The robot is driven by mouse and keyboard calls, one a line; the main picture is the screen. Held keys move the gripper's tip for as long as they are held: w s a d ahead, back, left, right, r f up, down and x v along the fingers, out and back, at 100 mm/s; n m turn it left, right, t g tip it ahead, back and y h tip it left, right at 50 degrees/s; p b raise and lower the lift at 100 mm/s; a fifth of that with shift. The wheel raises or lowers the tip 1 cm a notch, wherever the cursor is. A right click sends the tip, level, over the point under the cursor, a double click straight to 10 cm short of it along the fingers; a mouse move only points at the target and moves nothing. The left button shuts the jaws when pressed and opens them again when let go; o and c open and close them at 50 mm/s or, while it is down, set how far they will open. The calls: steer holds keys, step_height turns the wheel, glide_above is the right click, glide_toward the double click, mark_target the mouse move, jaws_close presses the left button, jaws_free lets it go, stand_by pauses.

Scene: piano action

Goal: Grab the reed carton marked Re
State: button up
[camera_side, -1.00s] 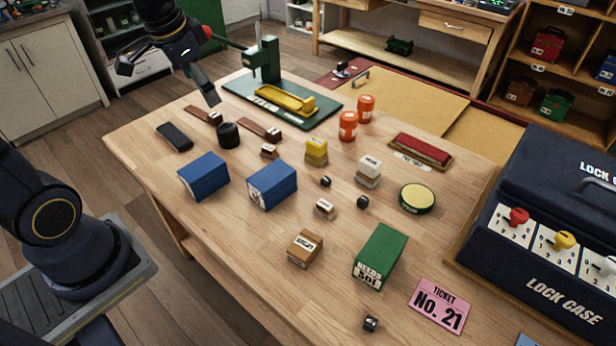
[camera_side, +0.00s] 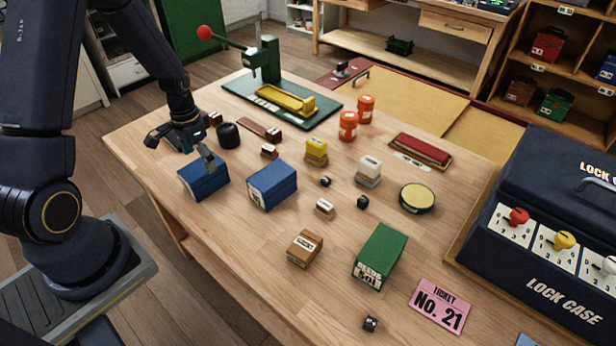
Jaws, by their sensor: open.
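Two blue cartons stand on the wooden table, a left one (camera_side: 204,181) and a right one (camera_side: 272,187). A pale label shows on the right one's front, but I cannot read it. A green carton (camera_side: 381,252) stands nearer the front, and its label seems to read "Reeds Sol". I cannot make out "Re" as a note mark on any carton. My gripper (camera_side: 180,151) is open, with its fingers spread, low over the table's left side. In the picture, one finger overlaps the top of the left blue carton; I cannot tell whether it touches.
A black cylinder (camera_side: 228,135) stands close to the right of my gripper. A green press (camera_side: 266,62) with a yellow tray (camera_side: 286,99) is behind. Small blocks (camera_side: 316,148) and orange jars (camera_side: 348,126) stand mid-table. A lock case (camera_side: 555,240) fills the right.

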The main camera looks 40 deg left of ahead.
steer(key=shift+s+f, duration=0.1)
steer(key=shift+f, duration=2.85)
steer(key=shift+c, duration=0.2)
